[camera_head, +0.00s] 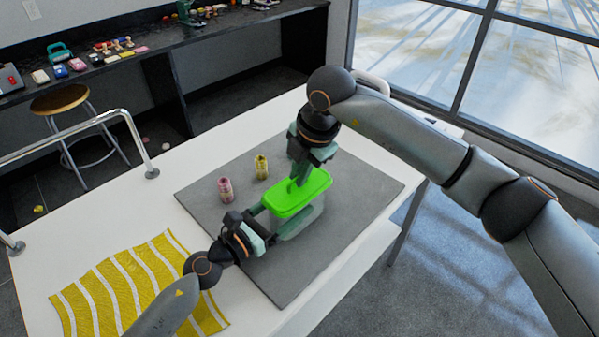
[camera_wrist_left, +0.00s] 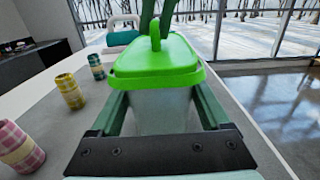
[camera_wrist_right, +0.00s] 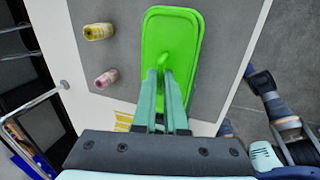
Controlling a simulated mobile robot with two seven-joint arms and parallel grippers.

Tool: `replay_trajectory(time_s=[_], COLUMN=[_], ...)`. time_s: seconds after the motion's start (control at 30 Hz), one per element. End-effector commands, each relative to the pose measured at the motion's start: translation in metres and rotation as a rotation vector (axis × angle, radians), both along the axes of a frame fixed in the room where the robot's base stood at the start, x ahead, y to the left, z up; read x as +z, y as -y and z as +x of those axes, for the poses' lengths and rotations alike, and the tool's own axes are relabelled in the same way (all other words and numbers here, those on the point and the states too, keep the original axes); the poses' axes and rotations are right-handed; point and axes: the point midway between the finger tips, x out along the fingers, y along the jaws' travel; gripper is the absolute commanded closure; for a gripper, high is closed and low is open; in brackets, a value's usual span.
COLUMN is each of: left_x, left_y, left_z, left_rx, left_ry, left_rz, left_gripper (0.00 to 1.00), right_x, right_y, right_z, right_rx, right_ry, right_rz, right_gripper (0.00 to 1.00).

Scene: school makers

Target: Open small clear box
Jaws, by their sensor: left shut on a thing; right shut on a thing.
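The small clear box (camera_head: 312,217) stands on the grey mat (camera_head: 345,235), with a bright green lid (camera_head: 298,192) over it. My left gripper (camera_head: 272,222) comes in low from the left. In the left wrist view its fingers lie along both sides of the cloudy clear body (camera_wrist_left: 160,112), shut on it. My right gripper (camera_head: 299,180) reaches down from above. In the right wrist view its fingertips (camera_wrist_right: 165,72) are shut on the lid's raised green handle. The lid covers the box opening; I cannot tell whether it sits fully down or is slightly raised.
A yellow-and-white striped cloth (camera_head: 135,285) lies on the white table (camera_head: 120,210). A metal rail (camera_head: 137,133) edges the table. The mat's right part is clear.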

Motion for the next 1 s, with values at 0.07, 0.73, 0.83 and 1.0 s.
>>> replay_trajectory(time_s=[0.07, 0.73, 0.83, 1.0], left_x=[-0.001, -0.001, -0.001, -0.001], left_y=[0.0, 0.0, 0.0, 0.0], left_z=[0.0, 0.0, 0.0, 0.0], left_rx=[0.001, 0.0, 0.0, 0.0], left_ry=[-0.001, -0.001, -0.001, 0.0], left_rz=[0.001, 0.001, 0.001, 0.001], left_gripper=[1.0, 1.0, 1.0, 1.0], right_x=[0.001, 0.007, 0.011, 0.017], right_y=[0.0, 0.0, 0.0, 0.0], right_z=[0.0, 0.0, 0.0, 0.0], right_rx=[0.0, 0.0, 0.0, 0.0], right_ry=[0.001, 0.001, 0.001, 0.001], right_rz=[0.002, 0.001, 0.001, 0.001], right_gripper=[1.0, 1.0, 1.0, 1.0])
